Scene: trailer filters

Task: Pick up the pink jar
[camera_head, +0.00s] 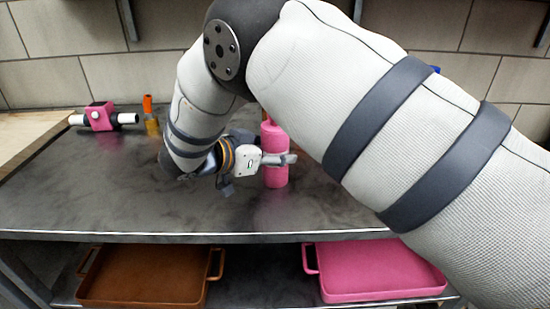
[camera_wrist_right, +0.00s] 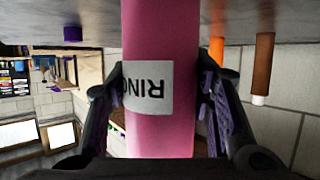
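The pink jar (camera_head: 276,180) stands upright on the dark metal table, with a narrower top. It fills the middle of the right wrist view (camera_wrist_right: 160,40), where a white label with upside-down dark letters shows. My right gripper (camera_head: 283,159) is at the jar from its left side. In the right wrist view, the right gripper's two fingers (camera_wrist_right: 160,85) lie on either side of the jar, their tips close against its edges. Whether they press on it cannot be told. My left gripper is not in view.
A pink block on a white tube (camera_head: 100,117) and an orange-topped yellowish cylinder (camera_head: 151,118) stand at the back left. A brown tray (camera_head: 145,291) and a pink tray (camera_head: 375,268) sit on the shelf below. A tiled wall is behind. The table's front left is clear.

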